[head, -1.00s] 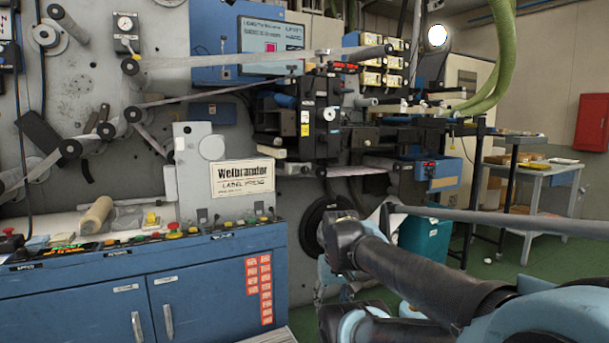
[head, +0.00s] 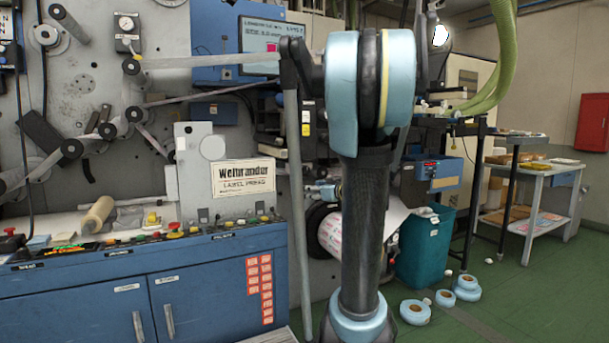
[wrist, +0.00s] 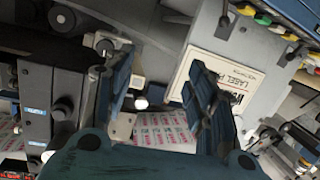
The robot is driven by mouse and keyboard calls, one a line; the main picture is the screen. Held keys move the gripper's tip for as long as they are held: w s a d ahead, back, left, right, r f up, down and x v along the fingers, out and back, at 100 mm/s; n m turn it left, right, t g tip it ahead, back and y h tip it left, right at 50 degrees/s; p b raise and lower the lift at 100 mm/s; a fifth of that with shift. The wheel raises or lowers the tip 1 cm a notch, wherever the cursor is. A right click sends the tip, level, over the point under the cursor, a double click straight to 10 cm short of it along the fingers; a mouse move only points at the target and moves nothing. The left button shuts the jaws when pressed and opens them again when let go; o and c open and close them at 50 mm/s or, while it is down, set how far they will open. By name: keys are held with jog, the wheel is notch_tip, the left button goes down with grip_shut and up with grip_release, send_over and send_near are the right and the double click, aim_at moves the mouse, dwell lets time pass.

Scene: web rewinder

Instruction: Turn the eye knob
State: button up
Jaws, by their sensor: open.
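In the wrist view my gripper (wrist: 162,88) is open, its two blue fingers apart with nothing held. A small pale round knob-like part (wrist: 141,102) shows between the fingers, closer to the left one; I cannot tell for sure that it is the eye knob. A dark block with a round dial-like end (wrist: 62,18) is at the upper left. Printed web (wrist: 165,130) lies behind the gap between the fingers. In the head view my raised arm covers the middle of the machine, and I cannot make out the fingertips there.
The label press panel (head: 240,178) stands left of my arm, above a blue cabinet (head: 130,300) with buttons. A printed roll (head: 330,235) is partly behind my arm. A teal bin (head: 425,250), loose tape rolls (head: 415,312) and a side table (head: 540,170) are to the right.

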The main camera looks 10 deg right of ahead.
jog(key=w+d+r+t+h, duration=0.1)
jog(key=w+d+r+t, duration=0.2)
jog(key=w+d, duration=0.25)
send_near(307, 170)
jog(key=shift+m, duration=0.3)
jog(key=x, duration=0.9)
jog(key=shift+w+a, duration=0.1)
